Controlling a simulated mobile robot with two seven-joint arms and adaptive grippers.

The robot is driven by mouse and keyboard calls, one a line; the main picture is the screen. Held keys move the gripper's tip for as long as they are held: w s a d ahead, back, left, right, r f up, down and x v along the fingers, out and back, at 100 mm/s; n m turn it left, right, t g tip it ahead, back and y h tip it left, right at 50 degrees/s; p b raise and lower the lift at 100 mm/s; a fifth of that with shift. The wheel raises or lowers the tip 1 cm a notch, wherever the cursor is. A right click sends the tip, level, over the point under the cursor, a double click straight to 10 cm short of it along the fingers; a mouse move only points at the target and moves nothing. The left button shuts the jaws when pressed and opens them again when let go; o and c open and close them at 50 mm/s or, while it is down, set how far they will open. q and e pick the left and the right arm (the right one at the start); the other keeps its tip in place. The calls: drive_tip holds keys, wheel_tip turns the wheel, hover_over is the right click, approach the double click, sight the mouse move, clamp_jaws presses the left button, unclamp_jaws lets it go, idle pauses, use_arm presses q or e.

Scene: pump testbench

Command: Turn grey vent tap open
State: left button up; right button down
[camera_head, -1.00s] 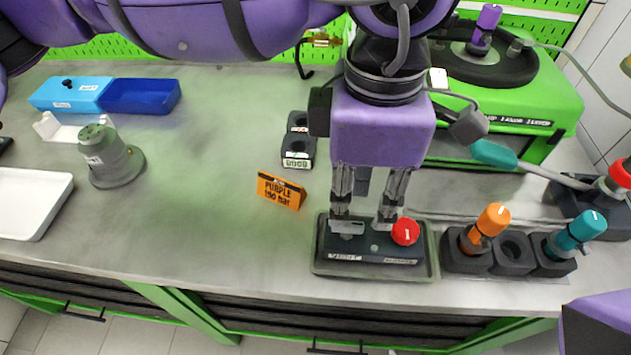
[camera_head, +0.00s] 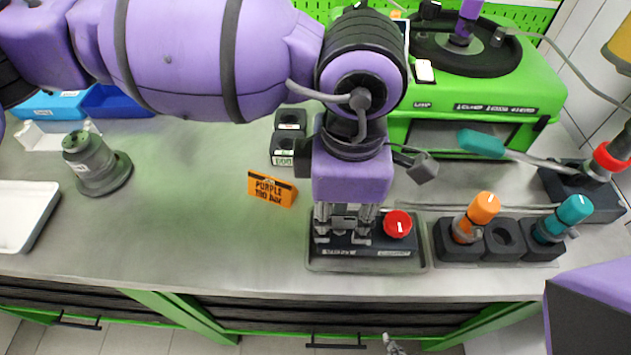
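A black box (camera_head: 395,255) with labels on its front sits on a grey tray (camera_head: 420,268) at the bench's front edge. A red knob (camera_head: 397,223) stands on its right side. My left gripper (camera_head: 344,238) points down over the box's left part, its two fingers apart. A grey piece (camera_head: 344,222) shows between the fingers; I cannot tell if it is the vent tap or part of the gripper. The fingers hide that part of the box. A purple part of my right arm is at the bottom right. A small grey piece (camera_head: 393,346) at the bottom edge may be its fingertip.
An orange tap (camera_head: 482,208) and a teal tap (camera_head: 573,212) stand in a black holder right of the box. An orange sign (camera_head: 271,188) stands to the left. A green machine (camera_head: 485,100) is behind. The bench's left middle is clear.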

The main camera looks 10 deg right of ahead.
use_arm(q)
clamp_jaws()
